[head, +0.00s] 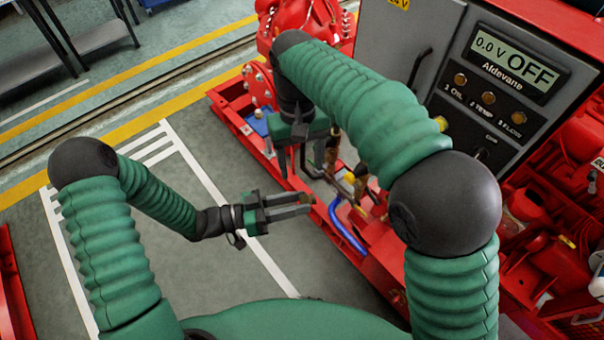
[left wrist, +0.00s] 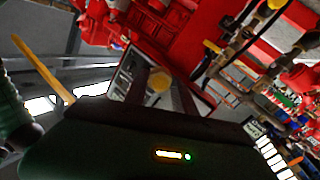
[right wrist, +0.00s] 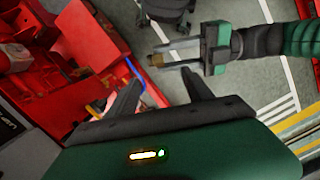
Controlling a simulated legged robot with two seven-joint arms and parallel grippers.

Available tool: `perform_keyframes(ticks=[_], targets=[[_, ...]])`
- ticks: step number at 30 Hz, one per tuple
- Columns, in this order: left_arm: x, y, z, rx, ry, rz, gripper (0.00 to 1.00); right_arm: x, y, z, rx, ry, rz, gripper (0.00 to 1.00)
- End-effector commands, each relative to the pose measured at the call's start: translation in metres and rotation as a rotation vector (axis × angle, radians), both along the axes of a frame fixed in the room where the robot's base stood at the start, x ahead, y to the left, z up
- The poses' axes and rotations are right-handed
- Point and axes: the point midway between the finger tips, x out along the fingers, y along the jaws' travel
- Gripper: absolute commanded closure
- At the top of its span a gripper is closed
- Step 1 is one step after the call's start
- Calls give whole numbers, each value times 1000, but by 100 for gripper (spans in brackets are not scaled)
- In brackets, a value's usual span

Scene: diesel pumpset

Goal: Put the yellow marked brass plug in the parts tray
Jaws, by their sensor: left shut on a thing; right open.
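My left gripper (head: 300,205) is level, shut on a small brass plug with a yellow end. The plug (left wrist: 159,81) shows between the fingers in the left wrist view. In the right wrist view the brass plug (right wrist: 156,60) sticks out of the left gripper's fingertips (right wrist: 168,57). In the head view it is too small to make out clearly. My right gripper (head: 292,165) points down above the red base frame, open and empty, farther back than the left one. A small blue object (head: 257,125) lies on the frame; I cannot tell whether it is the parts tray.
The red pumpset frame (head: 240,125) runs along the right. A blue hose (head: 345,230) and brass fittings (head: 360,187) lie near the grippers. The grey control panel (head: 480,95) reads OFF. The floor (head: 225,262) on the left is clear.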

Motion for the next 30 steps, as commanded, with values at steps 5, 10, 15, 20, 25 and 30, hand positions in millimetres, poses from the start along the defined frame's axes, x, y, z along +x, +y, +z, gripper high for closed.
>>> perform_keyframes(ticks=[5, 10, 15, 20, 25, 30], targets=[[0, 1, 0, -2, -1, 0, 100, -7, -3, -40, -2, 3, 0, 41], [0, 2, 0, -2, -1, 1, 100, -12, -5, -77, -3, 3, -1, 41], [0, 1, 0, -2, -1, 1, 100, -14, -5, -99, -1, 0, -1, 41], [0, 1, 0, -2, -1, 1, 100, -15, -6, -104, -1, -1, -1, 41], [0, 1, 0, -2, -1, 0, 100, -15, -6, -103, 0, -1, -1, 42], [0, 1, 0, -2, -1, 0, 100, -15, -6, -103, 0, -1, -1, 64]])
